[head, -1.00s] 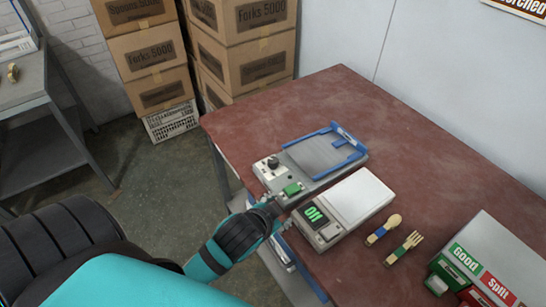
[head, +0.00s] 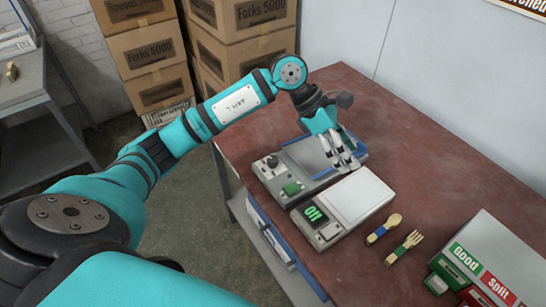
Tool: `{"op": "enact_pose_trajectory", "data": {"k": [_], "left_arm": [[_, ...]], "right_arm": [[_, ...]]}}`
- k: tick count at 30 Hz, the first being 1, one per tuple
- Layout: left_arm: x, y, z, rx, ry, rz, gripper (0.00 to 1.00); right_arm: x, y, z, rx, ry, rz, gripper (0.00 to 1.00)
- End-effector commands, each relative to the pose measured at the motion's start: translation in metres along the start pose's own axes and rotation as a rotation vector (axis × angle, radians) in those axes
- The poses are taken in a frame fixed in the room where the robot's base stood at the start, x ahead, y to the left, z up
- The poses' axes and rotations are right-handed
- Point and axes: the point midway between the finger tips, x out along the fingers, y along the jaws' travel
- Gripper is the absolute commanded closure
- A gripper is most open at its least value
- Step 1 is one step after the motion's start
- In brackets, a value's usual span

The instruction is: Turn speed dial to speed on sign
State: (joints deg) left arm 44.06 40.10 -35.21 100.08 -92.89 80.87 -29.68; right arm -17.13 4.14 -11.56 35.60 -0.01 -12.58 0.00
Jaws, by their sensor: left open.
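The grey press (head: 260,172) stands on the red table, with a small black dial (head: 272,161) and a green button (head: 292,188) on its front left part. The dial's setting is too small to read. My left gripper (head: 344,160) is open over the press's blue-edged plate, to the right of the dial and apart from it. Its fingers point down and hide part of the plate. I cannot tell whether they touch it. No sign giving a speed is readable; only the lower edge of a sign (head: 522,9) shows at top right. My right gripper is out of view.
A white device (head: 358,198) with a green-lit display sits in front of the press. A wooden spoon (head: 384,229) and fork (head: 404,247) lie beside it. Good and Split bins (head: 480,262) stand at right. The table's back right is clear. Boxes (head: 155,55) are stacked behind.

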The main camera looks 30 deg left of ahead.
Motion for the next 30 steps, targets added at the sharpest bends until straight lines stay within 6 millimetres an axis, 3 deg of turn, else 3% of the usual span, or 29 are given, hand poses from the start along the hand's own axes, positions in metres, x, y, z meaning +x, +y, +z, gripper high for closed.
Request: {"op": "enact_pose_trajectory", "data": {"k": [1, 4, 7, 11, 14, 20, 30], "left_arm": [[-0.025, 0.020, -0.025, 0.024, 0.159, 0.053, 0.45], [-0.075, 0.045, -0.070, 0.024, 0.432, 0.116, 0.45], [-0.117, 0.055, -0.097, -0.006, 0.611, 0.151, 0.45], [-0.143, 0.058, -0.114, -0.037, 0.721, 0.164, 0.45], [-0.142, 0.059, -0.122, -0.043, 0.739, 0.163, 0.45], [-0.117, 0.062, -0.144, -0.045, 0.738, 0.159, 0.45], [-0.061, 0.071, -0.194, -0.043, 0.736, 0.158, 0.45]], "right_arm": [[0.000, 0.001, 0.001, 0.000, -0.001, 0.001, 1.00], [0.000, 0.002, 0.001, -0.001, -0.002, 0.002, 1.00], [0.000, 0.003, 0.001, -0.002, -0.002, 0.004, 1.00], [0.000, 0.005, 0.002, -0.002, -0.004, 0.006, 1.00], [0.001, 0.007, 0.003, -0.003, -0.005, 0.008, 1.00], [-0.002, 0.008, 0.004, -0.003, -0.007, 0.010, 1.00], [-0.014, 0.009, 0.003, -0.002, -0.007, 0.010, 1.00]]}}
